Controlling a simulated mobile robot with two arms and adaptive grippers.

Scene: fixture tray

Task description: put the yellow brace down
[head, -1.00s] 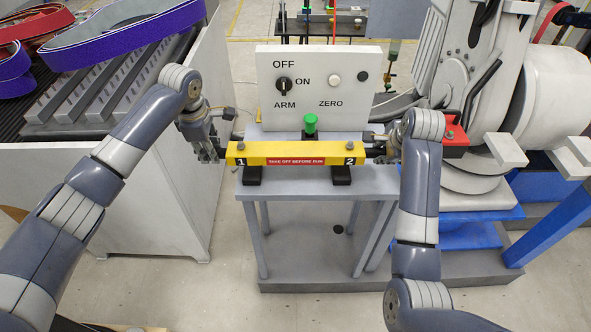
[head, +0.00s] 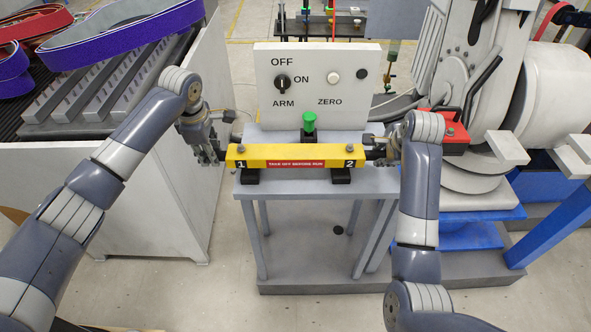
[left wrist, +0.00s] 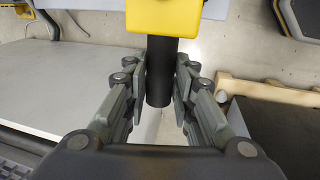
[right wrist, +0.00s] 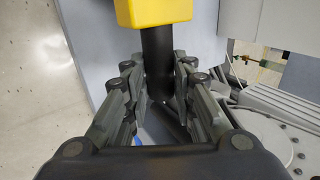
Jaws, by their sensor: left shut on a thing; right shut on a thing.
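The yellow brace (head: 296,153) is a bar marked 1 and 2 with a red label, lying across the front of the grey stand. It is over two black blocks (head: 341,176); I cannot tell whether it touches them. My left gripper (head: 222,154) is shut on the black handle at end 1. The yellow end (left wrist: 165,14) and this handle (left wrist: 159,75) show in the left wrist view. My right gripper (head: 376,150) is shut on the black handle at end 2. That handle (right wrist: 157,60) runs between its fingers in the right wrist view.
A white panel (head: 355,110) with an ARM switch (head: 282,82) and a ZERO button (head: 333,76) stands behind the brace. A green knob (head: 309,121) is just behind the bar. A grey machine with a red block (head: 452,132) stands at right; a white cabinet (head: 150,200) at left.

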